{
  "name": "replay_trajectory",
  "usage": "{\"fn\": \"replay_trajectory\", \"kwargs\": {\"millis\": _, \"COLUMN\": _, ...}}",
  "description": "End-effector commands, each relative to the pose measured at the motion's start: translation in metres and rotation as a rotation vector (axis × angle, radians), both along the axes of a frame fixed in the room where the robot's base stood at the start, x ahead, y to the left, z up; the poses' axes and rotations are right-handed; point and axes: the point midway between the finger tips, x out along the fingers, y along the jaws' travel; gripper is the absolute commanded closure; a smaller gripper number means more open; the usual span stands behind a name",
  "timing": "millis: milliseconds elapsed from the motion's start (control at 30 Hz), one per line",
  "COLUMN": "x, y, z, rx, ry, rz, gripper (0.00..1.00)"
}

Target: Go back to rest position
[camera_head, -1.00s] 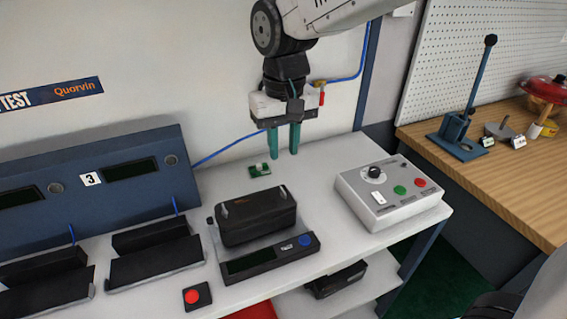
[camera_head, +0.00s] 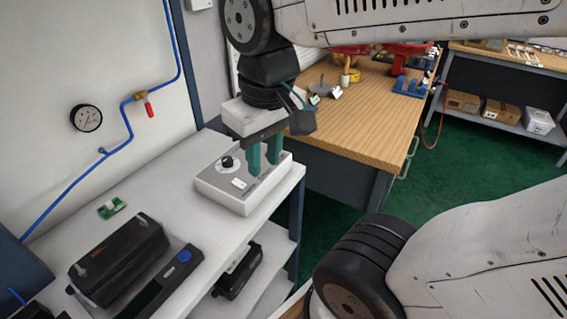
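My gripper (camera_head: 264,157) hangs from my arm above and in front of the grey control box (camera_head: 212,188) at the right end of the white bench. The fingers hide part of the control box's top. The black valve positioner (camera_head: 118,256) sits on the bench at lower left, apart from the gripper, beside a black unit with a blue button (camera_head: 184,256).
A small green circuit board (camera_head: 111,208) lies on the bench. A gauge (camera_head: 86,118) and blue pipe run along the wall. A wooden workbench (camera_head: 385,110) stands behind at right. Green floor (camera_head: 335,215) is open between them. Another black unit (camera_head: 238,272) sits on the lower shelf.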

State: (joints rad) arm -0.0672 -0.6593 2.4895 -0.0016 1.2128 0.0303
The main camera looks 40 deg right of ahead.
Motion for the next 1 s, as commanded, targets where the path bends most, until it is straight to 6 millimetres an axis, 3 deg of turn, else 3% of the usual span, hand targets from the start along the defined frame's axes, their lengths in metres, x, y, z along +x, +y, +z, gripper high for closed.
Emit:
{"fn": "replay_trajectory", "kwargs": {"millis": 100, "x": -0.022, "y": -0.012, "z": -0.008, "rx": -0.002, "ry": -0.013, "rz": -0.031, "gripper": 0.73}}
{"fn": "replay_trajectory", "kwargs": {"millis": 233, "x": -0.031, "y": -0.015, "z": -0.012, "rx": -0.004, "ry": -0.016, "rz": -0.041, "gripper": 0.73}}
{"fn": "replay_trajectory", "kwargs": {"millis": 1000, "x": -0.03, "y": -0.015, "z": -0.012, "rx": -0.005, "ry": -0.016, "rz": -0.04, "gripper": 0.73}}
